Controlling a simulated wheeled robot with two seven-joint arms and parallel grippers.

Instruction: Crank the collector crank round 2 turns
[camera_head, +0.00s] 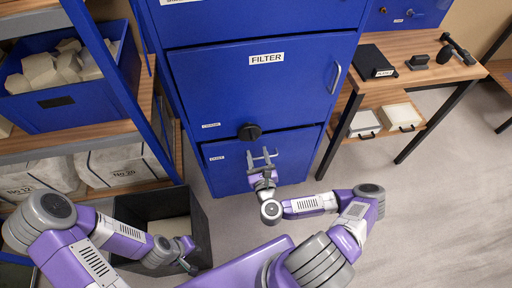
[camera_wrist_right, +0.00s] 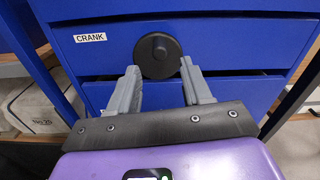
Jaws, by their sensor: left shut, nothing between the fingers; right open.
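The collector crank is a black round knob (camera_head: 249,132) on the front of the blue cabinet, below the FILTER door. In the right wrist view the crank (camera_wrist_right: 158,54) is a dark disc with a smaller round hub, right of the CRANK label (camera_wrist_right: 90,37). My right gripper (camera_head: 262,155) is open and points at the cabinet just below the crank. In the wrist view its fingertips (camera_wrist_right: 159,68) lie on either side of the disc's lower part; I cannot tell whether they touch it. My left gripper (camera_head: 190,264) is shut and empty, low at the left.
A dark open bin (camera_head: 204,225) stands on the floor beside my left gripper. A shelf with a blue crate (camera_head: 62,103) and white sacks (camera_head: 120,167) is at the left. A wooden table (camera_head: 430,72) stands at the right.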

